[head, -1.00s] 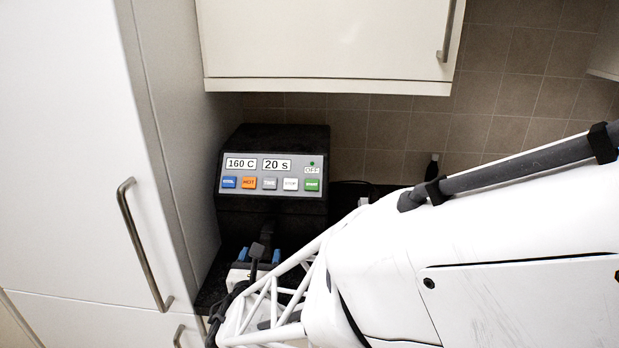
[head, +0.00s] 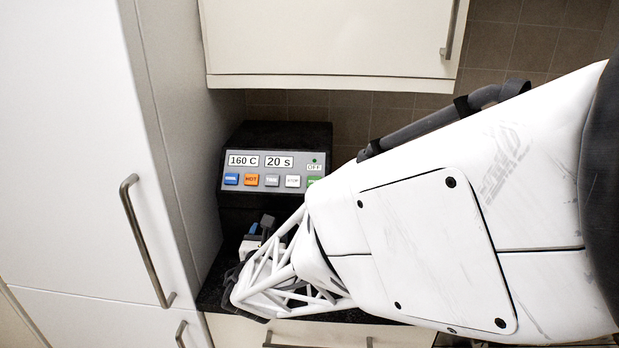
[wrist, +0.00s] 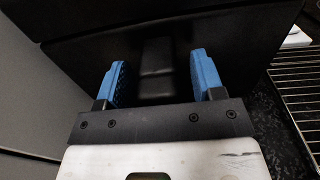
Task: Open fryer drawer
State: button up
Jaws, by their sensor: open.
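The black fryer (head: 270,168) stands on the dark counter in the corner between the tall cupboard and the tiled wall. Its sloped panel shows 160 C, 20 S, OFF and a row of coloured buttons. In the wrist view the fryer drawer front (wrist: 220,60) fills the upper middle, with a black upright handle (wrist: 155,70) on it. My gripper (wrist: 158,75) is open, its two blue fingers on either side of the handle in the picture. I cannot tell whether they touch it. In the head view my arm hides most of the gripper and the drawer front.
A tall white cupboard (head: 75,130) with a bar handle stands close on the left. A wall cupboard (head: 330,38) hangs above the fryer. A wire rack (wrist: 300,95) lies on the counter (wrist: 255,125) to the right of the fryer.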

grip_shut()
dwell(0.3)
jog(key=shift+s, duration=0.1)
jog(key=s, duration=2.5)
jog(key=shift+s, duration=0.25)
